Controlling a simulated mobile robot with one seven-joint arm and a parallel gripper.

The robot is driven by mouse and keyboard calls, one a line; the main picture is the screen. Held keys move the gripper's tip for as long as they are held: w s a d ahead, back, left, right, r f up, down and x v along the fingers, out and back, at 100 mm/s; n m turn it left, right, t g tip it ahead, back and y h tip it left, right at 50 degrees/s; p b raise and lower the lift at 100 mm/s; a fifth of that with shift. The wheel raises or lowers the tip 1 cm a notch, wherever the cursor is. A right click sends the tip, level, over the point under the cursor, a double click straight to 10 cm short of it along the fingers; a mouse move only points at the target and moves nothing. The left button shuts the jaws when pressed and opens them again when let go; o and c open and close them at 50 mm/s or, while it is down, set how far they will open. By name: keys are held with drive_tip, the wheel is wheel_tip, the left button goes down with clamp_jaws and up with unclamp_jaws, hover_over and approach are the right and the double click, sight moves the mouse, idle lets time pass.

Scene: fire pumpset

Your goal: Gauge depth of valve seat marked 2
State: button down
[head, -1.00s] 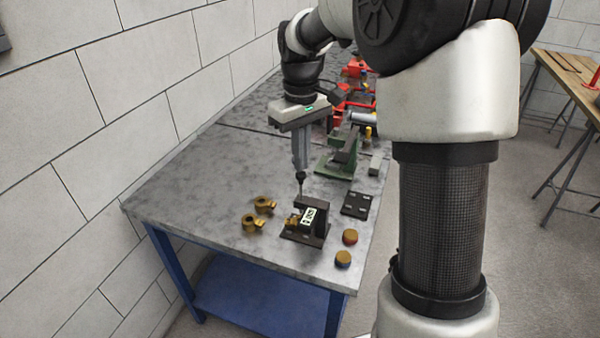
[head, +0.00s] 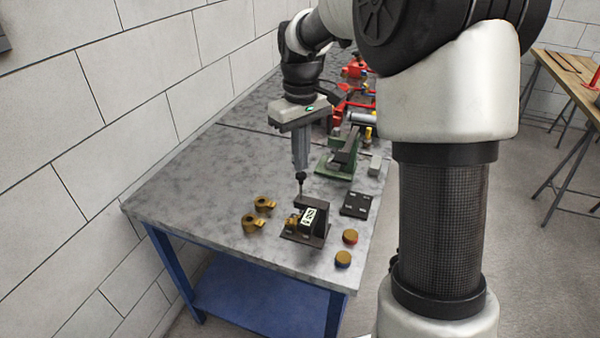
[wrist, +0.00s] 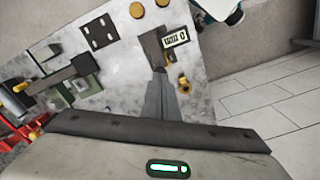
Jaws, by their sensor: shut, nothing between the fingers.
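A dark gauge stand (head: 318,236) with a white digit display (head: 308,217) stands near the front of the grey bench. A brass valve piece (head: 292,222) sits at its left side, partly hidden. A thin rod with a black knob (head: 300,177) rises above it. My gripper (head: 300,168) is shut and empty, pointing down, with its fingertips at the knob; I cannot tell whether they touch. Two loose brass pieces (head: 264,204) (head: 252,223) lie to the left. No number 2 is readable. The wrist view shows my fingers (wrist: 159,74) beside the stand and display (wrist: 176,39).
Two round brass-topped caps (head: 350,236) (head: 343,258) lie right of the stand. A black plate with holes (head: 356,204) lies behind them. A green vise (head: 338,160) and red fittings (head: 355,70) stand farther back. The bench's left front is clear; a block wall runs along its left.

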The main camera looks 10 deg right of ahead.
sight(301, 176)
drive_tip(key=shift+f, duration=0.1)
idle(0.4)
drive_tip(key=shift+f+b, duration=0.55)
drive_tip(key=shift+f, duration=0.35)
drive_tip(key=shift+f+b, duration=1)
drive_tip(key=shift+f, duration=0.75)
idle(0.6)
drive_tip(key=shift+r+p, duration=3)
drive_tip(key=shift+r, duration=0.55)
